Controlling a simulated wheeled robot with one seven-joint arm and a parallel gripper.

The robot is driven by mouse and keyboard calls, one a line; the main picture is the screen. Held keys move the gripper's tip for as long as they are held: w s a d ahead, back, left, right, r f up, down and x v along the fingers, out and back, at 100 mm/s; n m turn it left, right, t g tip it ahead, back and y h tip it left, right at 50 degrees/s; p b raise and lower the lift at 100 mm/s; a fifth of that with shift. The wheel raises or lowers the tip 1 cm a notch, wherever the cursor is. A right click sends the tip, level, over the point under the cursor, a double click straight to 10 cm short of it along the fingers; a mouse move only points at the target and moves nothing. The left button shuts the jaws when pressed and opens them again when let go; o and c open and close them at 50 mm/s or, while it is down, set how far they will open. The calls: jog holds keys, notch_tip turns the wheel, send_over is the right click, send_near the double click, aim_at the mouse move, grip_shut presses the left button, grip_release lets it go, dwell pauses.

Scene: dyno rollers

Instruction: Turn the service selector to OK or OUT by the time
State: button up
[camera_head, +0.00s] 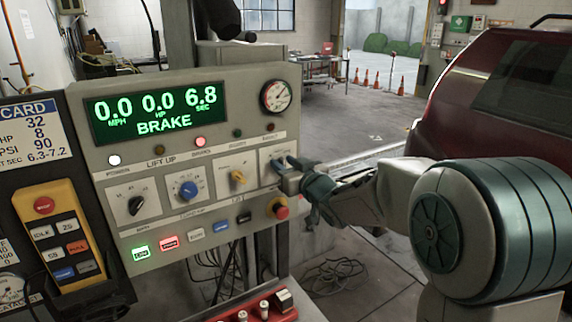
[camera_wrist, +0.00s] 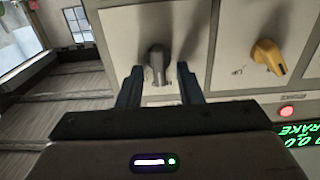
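The control panel (camera_head: 190,245) carries a row of selector knobs: a black one (camera_head: 136,205), a blue one (camera_head: 188,190), a yellow one (camera_head: 238,177) and a rightmost one mostly hidden by my gripper in the head view. In the wrist view that rightmost knob is grey (camera_wrist: 157,66), with the yellow knob to its right. My gripper (camera_wrist: 160,84) is open, its two fingers on either side of the grey knob with visible gaps. The display (camera_head: 150,115) reads 0.0 MPH, 0.0 HP, 6.8 SEC and BRAKE. The card (camera_head: 33,132) lists 32, 8, 90 and 6.3-7.2 sec. Small knob labels are unreadable.
Lit green (camera_head: 140,253) and red (camera_head: 169,243) buttons are lower on the panel. A yellow pendant (camera_head: 60,232) is at left. A dark red car (camera_head: 500,90) stands behind my arm.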

jog(key=c, duration=0.7)
jog(key=shift+f+b, duration=0.15)
jog(key=shift+b, duration=0.3)
jog(key=n+b, duration=0.2)
jog(key=b, duration=0.1)
jog(key=n+b, duration=0.6)
jog(key=shift+s+a+f, duration=0.1)
jog(key=shift+s+a, duration=0.15)
jog(key=shift+a, duration=0.1)
